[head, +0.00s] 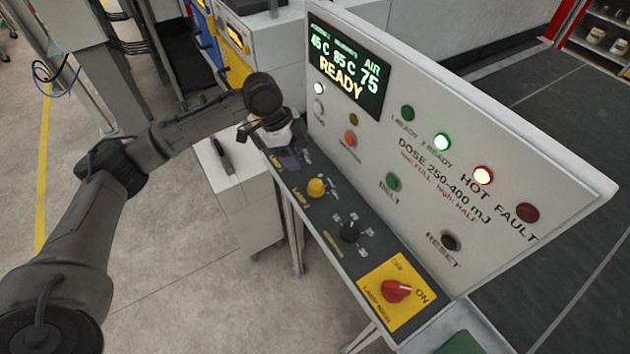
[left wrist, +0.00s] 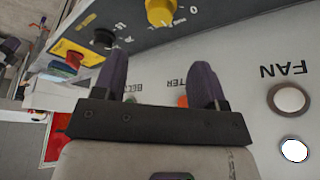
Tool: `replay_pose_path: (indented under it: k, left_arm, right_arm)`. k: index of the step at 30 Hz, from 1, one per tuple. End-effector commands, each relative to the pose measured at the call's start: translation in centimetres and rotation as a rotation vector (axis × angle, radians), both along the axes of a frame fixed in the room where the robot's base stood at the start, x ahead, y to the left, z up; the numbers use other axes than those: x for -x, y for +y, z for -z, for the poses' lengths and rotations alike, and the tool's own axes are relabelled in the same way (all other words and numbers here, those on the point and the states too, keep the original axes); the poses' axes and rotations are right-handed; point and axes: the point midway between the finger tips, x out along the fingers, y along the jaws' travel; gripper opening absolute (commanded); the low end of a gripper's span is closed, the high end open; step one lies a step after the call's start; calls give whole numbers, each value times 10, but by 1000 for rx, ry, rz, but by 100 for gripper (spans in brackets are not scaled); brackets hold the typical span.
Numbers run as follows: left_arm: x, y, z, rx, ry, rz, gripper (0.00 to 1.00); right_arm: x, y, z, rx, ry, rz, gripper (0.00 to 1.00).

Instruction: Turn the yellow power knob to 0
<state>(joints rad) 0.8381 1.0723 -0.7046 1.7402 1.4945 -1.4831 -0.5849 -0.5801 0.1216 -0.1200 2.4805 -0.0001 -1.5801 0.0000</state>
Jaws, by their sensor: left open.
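A yellow knob (head: 316,187) sits on the dark sloping ledge of the control panel, beside a yellow label that seems to read LAMP 2. In the left wrist view a yellow knob (left wrist: 160,12) shows at the top edge, partly cut off, with a white 0 beside it. My left gripper (head: 290,160) is above the ledge, up and left of the yellow knob in the head view, apart from it. Its purple fingers (left wrist: 160,80) are spread with nothing between them. The gripper hides part of the ledge by another yellow label. My right gripper is not in view.
A black knob (head: 348,231) and a red switch (head: 397,291) on a yellow plate lie further along the ledge. The upright white panel (head: 560,200) carries lamps, buttons and a READY display (head: 345,72). It stands close beside my left gripper. A white cabinet (head: 237,195) stands left of the ledge.

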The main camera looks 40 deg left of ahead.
Motion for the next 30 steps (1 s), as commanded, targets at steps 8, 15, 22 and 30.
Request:
replay_pose_path:
  k: [8, 15, 22, 30]
  left_arm:
    - [-9, -19, 50, 1, 3, 0, 65]
    - [-15, -31, 84, -1, 2, -1, 65]
    - [-19, -38, 102, -1, 1, -1, 65]
    - [-20, -39, 106, -2, -1, -2, 65]
  right_arm:
    - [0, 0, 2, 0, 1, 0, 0]
    - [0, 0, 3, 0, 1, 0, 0]
    - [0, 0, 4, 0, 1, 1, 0]
    - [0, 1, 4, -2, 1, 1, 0]
